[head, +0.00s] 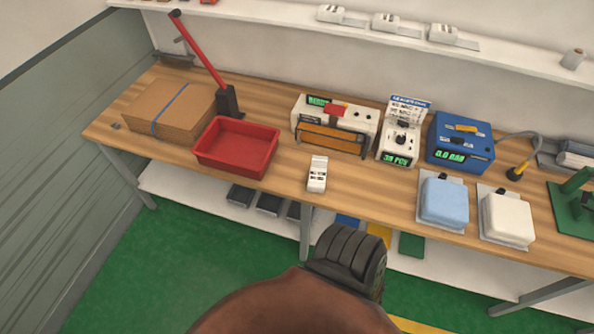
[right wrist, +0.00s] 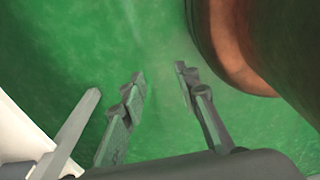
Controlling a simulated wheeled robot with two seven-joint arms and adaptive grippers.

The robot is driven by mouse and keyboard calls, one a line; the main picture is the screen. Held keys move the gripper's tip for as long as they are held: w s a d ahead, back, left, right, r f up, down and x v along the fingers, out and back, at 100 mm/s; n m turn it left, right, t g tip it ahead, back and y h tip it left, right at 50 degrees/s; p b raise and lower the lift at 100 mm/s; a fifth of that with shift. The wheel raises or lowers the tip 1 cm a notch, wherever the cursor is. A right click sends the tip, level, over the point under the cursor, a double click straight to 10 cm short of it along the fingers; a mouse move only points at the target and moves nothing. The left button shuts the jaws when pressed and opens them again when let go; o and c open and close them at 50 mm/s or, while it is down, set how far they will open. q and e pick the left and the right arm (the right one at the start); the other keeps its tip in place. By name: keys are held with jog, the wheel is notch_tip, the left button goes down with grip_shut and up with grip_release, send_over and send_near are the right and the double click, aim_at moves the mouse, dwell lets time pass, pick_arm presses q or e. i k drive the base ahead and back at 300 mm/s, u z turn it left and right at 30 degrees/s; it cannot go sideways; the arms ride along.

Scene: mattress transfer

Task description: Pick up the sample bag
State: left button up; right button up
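A small white packet with dark marks (head: 317,176), which looks like the sample bag, lies on the wooden workbench (head: 285,195) near its front edge. It is right of the red tray and in front of the white sealing machine. My right gripper (right wrist: 160,75) shows in the right wrist view with its two fingers apart. Only green floor shows between them, and the packet is not in that view. Neither gripper can be made out in the head view.
A red tray (head: 236,146) and a cardboard stack (head: 170,108) stand left. The white machine (head: 335,124), a counter (head: 399,148) and a blue box (head: 460,141) stand behind. Blue (head: 444,203) and white (head: 507,218) pads lie right. A brown rounded form (head: 295,308) fills the foreground.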

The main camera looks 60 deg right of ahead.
aim_at(317, 179)
jog(key=z, duration=0.45)
jog(key=i, duration=0.9)
jog(key=z, duration=0.75)
